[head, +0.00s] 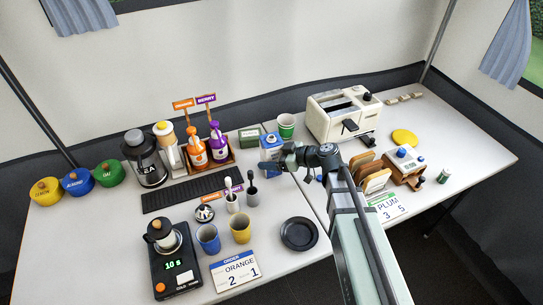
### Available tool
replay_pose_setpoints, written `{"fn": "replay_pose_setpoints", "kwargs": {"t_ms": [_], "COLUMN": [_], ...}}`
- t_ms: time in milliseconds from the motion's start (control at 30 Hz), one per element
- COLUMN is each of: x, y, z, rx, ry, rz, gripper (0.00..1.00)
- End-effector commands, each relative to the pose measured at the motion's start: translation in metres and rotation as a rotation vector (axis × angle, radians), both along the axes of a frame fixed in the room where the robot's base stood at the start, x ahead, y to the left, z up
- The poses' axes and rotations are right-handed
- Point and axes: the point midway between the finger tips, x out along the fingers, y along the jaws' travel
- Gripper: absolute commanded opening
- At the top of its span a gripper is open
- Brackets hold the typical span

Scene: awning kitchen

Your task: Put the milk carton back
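A small blue and white carton (271,142), which looks like the milk carton, stands upright near the back middle of the table. It is right of the bottle rack and in front of the green and white cup. My gripper (268,164) reaches in from the right, low at the carton's front side. The gripper and wrist cover the carton's lower part. I cannot tell whether the fingers touch it or whether they are open or shut.
An orange and a purple pump bottle stand in a wooden rack (231,157) to the left. A green box (249,138) and a green and white cup (286,126) are behind. A toaster (340,115) is right. Mugs (208,238) and a dark plate (299,234) are in front.

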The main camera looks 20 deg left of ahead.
Motion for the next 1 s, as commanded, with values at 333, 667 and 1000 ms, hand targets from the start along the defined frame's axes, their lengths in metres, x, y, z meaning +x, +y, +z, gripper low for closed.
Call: {"fn": "replay_pose_setpoints", "kwargs": {"t_ms": [333,667,1000], "x": [0.0,-0.001,0.0], "y": [0.0,-0.021,-0.077], "z": [0.0,0.012,0.035], "rx": [0.0,0.0,0.0], "ry": [0.0,-0.001,-0.001], "rz": [0.0,-0.003,-0.003], "gripper": [1.0,1.0,1.0]}}
